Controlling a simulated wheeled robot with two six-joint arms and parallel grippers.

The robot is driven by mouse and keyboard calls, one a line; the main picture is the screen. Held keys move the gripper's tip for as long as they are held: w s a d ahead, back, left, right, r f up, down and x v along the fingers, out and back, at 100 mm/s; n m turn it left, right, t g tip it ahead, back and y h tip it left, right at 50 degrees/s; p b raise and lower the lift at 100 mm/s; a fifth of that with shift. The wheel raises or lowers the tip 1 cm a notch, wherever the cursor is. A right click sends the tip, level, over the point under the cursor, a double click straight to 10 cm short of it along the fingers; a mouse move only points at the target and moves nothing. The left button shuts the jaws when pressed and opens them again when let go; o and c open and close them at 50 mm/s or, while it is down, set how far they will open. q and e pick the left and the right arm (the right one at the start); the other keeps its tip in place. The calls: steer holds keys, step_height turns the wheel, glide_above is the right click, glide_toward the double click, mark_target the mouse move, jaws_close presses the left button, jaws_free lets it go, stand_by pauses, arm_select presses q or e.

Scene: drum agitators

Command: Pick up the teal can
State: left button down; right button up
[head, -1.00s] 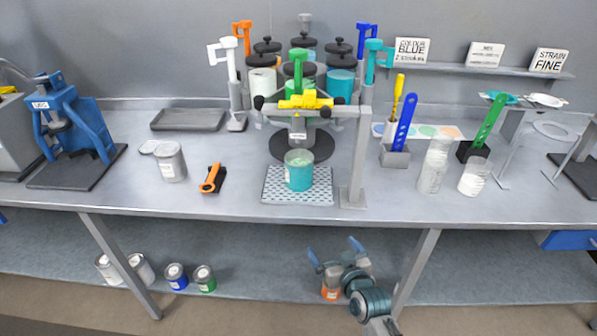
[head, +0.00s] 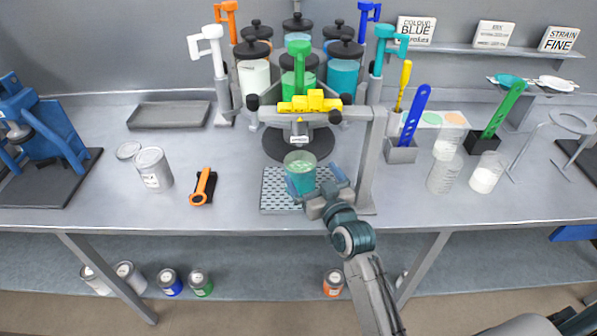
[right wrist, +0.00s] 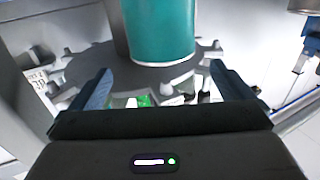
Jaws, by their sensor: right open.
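The teal can (head: 301,166), a clear-walled cup with teal contents, stands upright on a perforated grey mat (head: 270,204) under the dispenser's yellow-topped crossbar. My right gripper (head: 314,180) is open and low at the can's front right. One blue finger shows by the can's left side and the other to its right. In the right wrist view the teal can (right wrist: 160,32) shows beyond the gap between the open fingers (right wrist: 160,78), with its top cut off. No grip on it shows. My left gripper is not in view.
A grey post (head: 371,160) stands close right of the mat. The front table edge is clear.

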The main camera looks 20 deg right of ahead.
mark_target(294, 152)
steer(key=shift+w+a, duration=0.1)
steer(key=shift+w, duration=0.75)
steer(key=shift+w+p, duration=0.3)
steer(key=shift+w, duration=0.05)
steer(key=w+p, duration=0.1)
steer(key=w, duration=0.1)
steer(key=w+a+p, duration=0.1)
steer(key=w, duration=0.1)
steer(key=shift+f, duration=0.2)
steer(key=shift+w+f, duration=0.15)
steer(key=shift+w, duration=0.35)
steer(key=shift+s, duration=0.1)
steer(key=c, duration=0.4)
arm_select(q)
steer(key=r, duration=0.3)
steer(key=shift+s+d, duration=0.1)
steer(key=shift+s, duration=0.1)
arm_select(e)
steer(key=c, duration=1.3)
